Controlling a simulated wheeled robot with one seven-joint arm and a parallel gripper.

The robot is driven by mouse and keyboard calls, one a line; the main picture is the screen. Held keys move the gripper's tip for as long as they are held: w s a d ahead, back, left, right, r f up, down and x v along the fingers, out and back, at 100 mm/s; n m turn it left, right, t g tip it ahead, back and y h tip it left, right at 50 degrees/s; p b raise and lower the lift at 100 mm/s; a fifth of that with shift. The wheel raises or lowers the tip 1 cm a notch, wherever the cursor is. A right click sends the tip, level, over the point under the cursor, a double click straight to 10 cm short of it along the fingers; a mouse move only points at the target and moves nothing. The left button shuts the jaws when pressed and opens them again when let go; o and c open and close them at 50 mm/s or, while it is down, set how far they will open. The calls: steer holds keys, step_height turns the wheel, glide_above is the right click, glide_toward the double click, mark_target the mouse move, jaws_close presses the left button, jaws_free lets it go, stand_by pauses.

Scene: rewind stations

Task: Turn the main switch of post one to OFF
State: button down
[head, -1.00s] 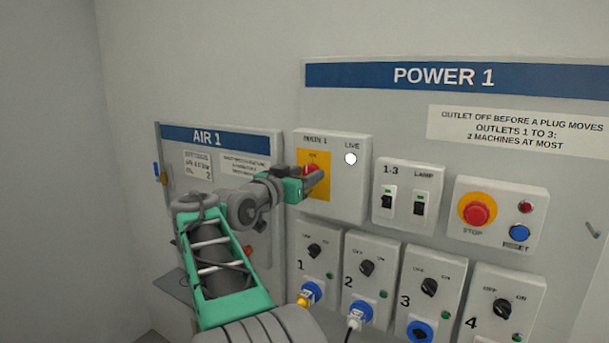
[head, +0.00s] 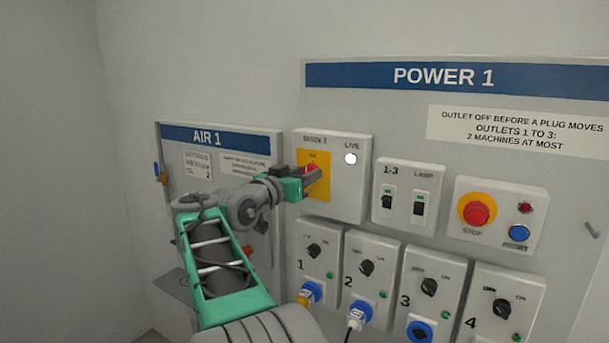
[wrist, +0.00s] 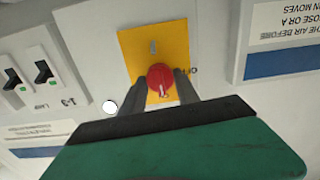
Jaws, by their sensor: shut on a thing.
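The main switch of post one is a red rotary knob (wrist: 161,78) on a yellow plate (head: 322,190), in the box marked MAIN 1 (head: 345,205). My gripper (wrist: 160,88) is shut on the red knob, one finger on each side of it. In the head view my gripper (head: 312,178) covers most of the knob. In the wrist view, which is turned over, a white mark shows on the knob's lower part. The LIVE lamp (head: 350,158) looks white.
The 1-3 and LAMP switches (head: 403,205) are right of the main box, then the red STOP button (head: 476,212) and blue RESET button (head: 519,233). Outlet knobs stand in a row below, with plugs in outlets 1 (head: 310,292) and 2 (head: 361,312). The AIR 1 panel (head: 225,150) is left, behind my arm.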

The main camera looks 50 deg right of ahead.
steer(key=n+p, duration=0.1)
steer(key=n, duration=0.3)
steer(key=shift+r+n+p, duration=0.1)
steer(key=shift+n+p, duration=0.2)
steer(key=shift+p, duration=0.1)
steer(key=n+p, duration=0.2)
steer(key=n, duration=0.2)
steer(key=shift+p, duration=0.35)
steer(key=n+p, duration=0.3)
steer(key=n, duration=0.2)
steer(key=shift+p, duration=0.3)
steer(key=shift+n+p, duration=1.5)
steer(key=shift+n, duration=0.3)
steer(key=shift+f, duration=0.2)
steer(key=c, duration=0.9)
jaws_free()
steer(key=shift+f, duration=0.1)
